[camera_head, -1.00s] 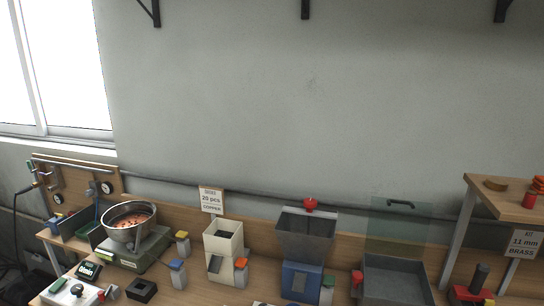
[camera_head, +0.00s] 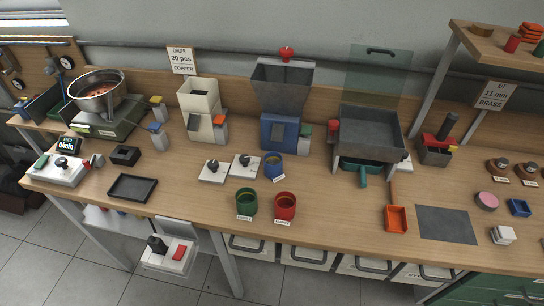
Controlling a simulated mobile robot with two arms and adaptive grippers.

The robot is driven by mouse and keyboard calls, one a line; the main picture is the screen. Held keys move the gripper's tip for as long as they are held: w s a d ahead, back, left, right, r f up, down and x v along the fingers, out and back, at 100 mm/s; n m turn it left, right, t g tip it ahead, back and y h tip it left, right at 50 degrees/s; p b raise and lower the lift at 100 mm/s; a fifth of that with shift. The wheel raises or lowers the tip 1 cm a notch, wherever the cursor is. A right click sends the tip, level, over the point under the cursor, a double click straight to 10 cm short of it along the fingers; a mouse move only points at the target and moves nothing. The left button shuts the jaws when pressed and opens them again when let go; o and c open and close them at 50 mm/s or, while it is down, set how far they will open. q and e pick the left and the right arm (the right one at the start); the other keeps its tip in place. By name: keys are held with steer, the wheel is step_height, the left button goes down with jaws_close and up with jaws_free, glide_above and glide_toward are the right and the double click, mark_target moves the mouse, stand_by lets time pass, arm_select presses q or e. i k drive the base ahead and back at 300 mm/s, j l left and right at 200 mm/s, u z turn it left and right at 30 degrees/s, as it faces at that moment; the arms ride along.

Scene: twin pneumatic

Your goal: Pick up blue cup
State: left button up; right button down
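The blue cup (camera_head: 274,167) stands upright on the wooden workbench (camera_head: 330,208), in front of the blue hopper machine. A small white label lies at its front. A green cup (camera_head: 246,202) and a red cup (camera_head: 285,206) stand nearer the bench's front edge, each with a label in front. Neither of my grippers shows in the head view.
A black tray (camera_head: 132,187) lies at left, an orange scoop (camera_head: 396,218) at right.

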mark_target(273, 161)
steer(key=j+z, duration=0.2)
steer(key=z, duration=0.25)
steer(key=i+j+z, duration=0.1)
steer(key=z, duration=0.3)
steer(key=j+z, duration=0.45)
steer(key=l, duration=0.15)
